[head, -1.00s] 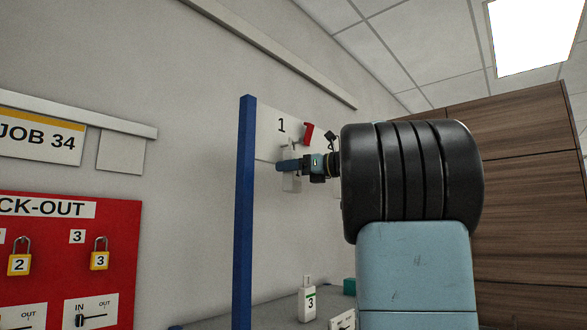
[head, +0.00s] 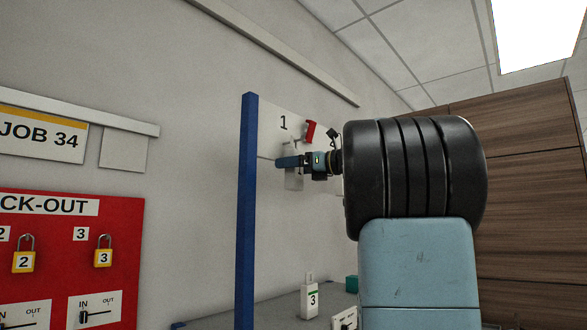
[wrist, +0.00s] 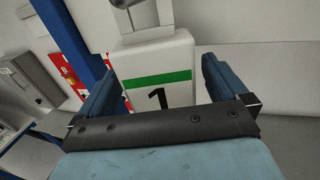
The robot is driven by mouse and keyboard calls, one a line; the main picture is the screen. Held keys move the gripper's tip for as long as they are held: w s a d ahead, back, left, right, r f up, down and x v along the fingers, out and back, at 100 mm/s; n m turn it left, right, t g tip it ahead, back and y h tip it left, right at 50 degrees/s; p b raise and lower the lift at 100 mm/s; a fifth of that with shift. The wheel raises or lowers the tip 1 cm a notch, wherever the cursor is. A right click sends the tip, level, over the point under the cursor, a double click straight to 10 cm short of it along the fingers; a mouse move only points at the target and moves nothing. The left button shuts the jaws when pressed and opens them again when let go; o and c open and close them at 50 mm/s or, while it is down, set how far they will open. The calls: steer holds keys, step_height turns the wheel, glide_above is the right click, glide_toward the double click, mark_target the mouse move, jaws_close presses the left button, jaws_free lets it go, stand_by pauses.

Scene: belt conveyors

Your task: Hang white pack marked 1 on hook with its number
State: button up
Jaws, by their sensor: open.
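The white pack marked 1 (wrist: 178,62) has a green band and stands upright between my gripper's two spread fingers in the wrist view. My gripper (wrist: 155,75) is open, with a gap visible beside the pack. A grey metal hook (wrist: 122,3) shows at the pack's top tab; I cannot tell for certain whether it passes through the hole. In the head view the pack (head: 293,181) is partly hidden by my gripper (head: 288,162). It is below the board's number 1 (head: 283,122).
A blue post (head: 246,210) stands just left of my gripper. A red piece (head: 311,131) projects by the board. A white pack marked 3 (head: 310,299) stands on the grey surface below, near a teal block (head: 351,284). A red lock-out board (head: 120,235) is at left.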

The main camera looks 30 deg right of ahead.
steer(key=v, duration=1.3)
steer(key=shift+s+d, duration=0.2)
steer(key=shift+s, duration=0.1)
steer(key=s+a+f+n+g+h, duration=0.1)
steer(key=a+f+n+g+h, duration=0.3)
steer(key=a+f, duration=0.65)
steer(key=s+a+f+n+g, duration=0.2)
steer(key=a+f+n+g, duration=0.1)
steer(key=a+f+n, duration=0.55)
steer(key=s+a+f+n+h, duration=0.2)
steer(key=s+f+n, duration=0.2)
steer(key=f, duration=0.4)
steer(key=s+a+f+n+g+h, duration=0.1)
steer(key=s+a+f+n+h, duration=0.1)
steer(key=s+f+n, duration=0.3)
steer(key=s+a+f+n+g+h, duration=0.1)
steer(key=s+f+n, duration=0.4)
steer(key=f, duration=0.6)
steer(key=shift+a+f+n+h, duration=0.3)
steer(key=shift+a+n+h, duration=0.45)
steer(key=shift+n, duration=0.5)
